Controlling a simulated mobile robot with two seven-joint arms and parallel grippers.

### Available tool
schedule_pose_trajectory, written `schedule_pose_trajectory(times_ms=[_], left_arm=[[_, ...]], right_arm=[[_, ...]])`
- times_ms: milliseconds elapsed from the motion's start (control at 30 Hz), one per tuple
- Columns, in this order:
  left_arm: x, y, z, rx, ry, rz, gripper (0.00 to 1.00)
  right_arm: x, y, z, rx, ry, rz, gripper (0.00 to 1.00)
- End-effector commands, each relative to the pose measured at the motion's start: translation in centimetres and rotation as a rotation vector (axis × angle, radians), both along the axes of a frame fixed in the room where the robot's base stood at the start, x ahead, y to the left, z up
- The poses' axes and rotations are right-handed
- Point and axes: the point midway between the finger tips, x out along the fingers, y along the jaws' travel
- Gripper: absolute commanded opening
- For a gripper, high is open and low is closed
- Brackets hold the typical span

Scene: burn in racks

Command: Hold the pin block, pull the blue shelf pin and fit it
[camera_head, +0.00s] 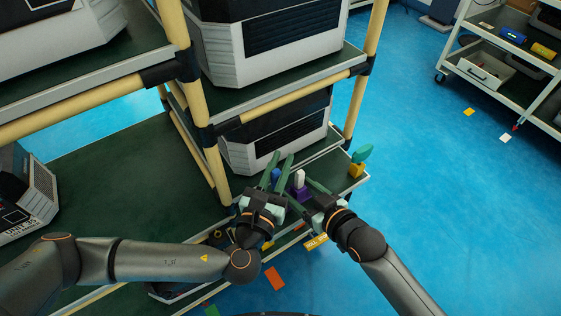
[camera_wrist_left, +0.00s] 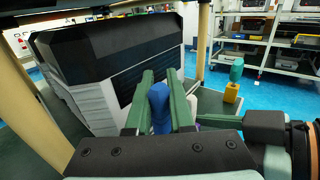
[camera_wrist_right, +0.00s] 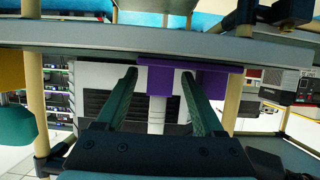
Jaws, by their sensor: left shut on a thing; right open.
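The blue shelf pin (camera_head: 276,175) is between the fingers of my left gripper (camera_head: 279,160), which is shut on it. In the left wrist view the blue pin (camera_wrist_left: 159,107) stands upright between the fingers; its lower end is hidden. A purple block (camera_head: 300,193) with a white pin (camera_head: 299,178) is just right of it, near the shelf's front edge. My right gripper (camera_head: 301,183) is open, with its fingers either side of the purple block. In the right wrist view the white pin (camera_wrist_right: 157,113) and purple block (camera_wrist_right: 170,72) lie between its fingers, apparently not gripped.
A yellow block (camera_head: 357,170) with a teal pin (camera_head: 362,153) stands at the shelf's right corner. A large white and black unit (camera_head: 285,138) is close behind the grippers. A cream rack post (camera_head: 208,165) is at the left. A cart (camera_head: 500,62) stands far right, across open blue floor.

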Motion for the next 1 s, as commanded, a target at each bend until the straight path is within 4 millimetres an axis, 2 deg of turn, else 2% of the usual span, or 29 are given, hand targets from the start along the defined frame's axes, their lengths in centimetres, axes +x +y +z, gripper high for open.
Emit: schedule_pose_trajectory(times_ms=[167,333,733,1000], left_arm=[[0.0,0.0,0.0,0.000,0.000,0.000,0.00],[0.0,0.0,0.0,0.000,0.000,0.000,0.00],[0.0,0.0,0.0,0.000,0.000,0.000,0.00],[0.0,0.0,0.0,0.000,0.000,0.000,0.00]], right_arm=[[0.0,0.0,0.0,0.001,-0.001,0.000,0.70],[-0.8,-0.7,0.4,0.000,0.000,-0.001,0.70],[-6.7,-4.8,3.3,-0.002,0.001,0.001,0.70],[-8.8,-6.4,4.4,-0.002,0.001,0.000,0.70]])
